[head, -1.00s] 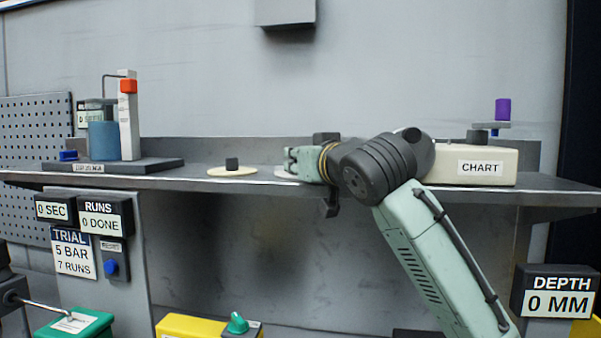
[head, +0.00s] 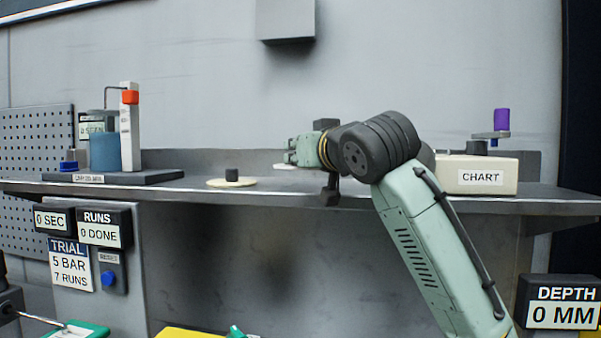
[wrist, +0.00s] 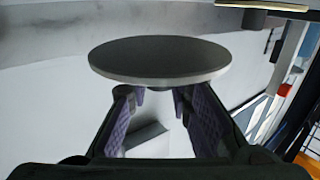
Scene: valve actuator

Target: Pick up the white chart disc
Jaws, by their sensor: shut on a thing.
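My gripper (head: 292,155) is shut on the white chart disc (head: 283,167), just above the shelf. In the head view only a pale sliver of the disc shows beside and behind the fingers. In the wrist view the disc (wrist: 160,60) fills the upper middle as a wide ellipse, its broad face dark in shadow and its near rim lighter. The purple-padded fingers (wrist: 160,112) stand below it on either side. The exact place where they grip it is hidden by the disc and fingers.
A cream disc with a black knob (head: 232,182) lies on the shelf (head: 205,196) to the left. A stand with a blue cylinder (head: 105,152) is farther left. The CHART box (head: 478,176) sits at the right, behind my arm. The shelf between the stand and the cream disc is clear.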

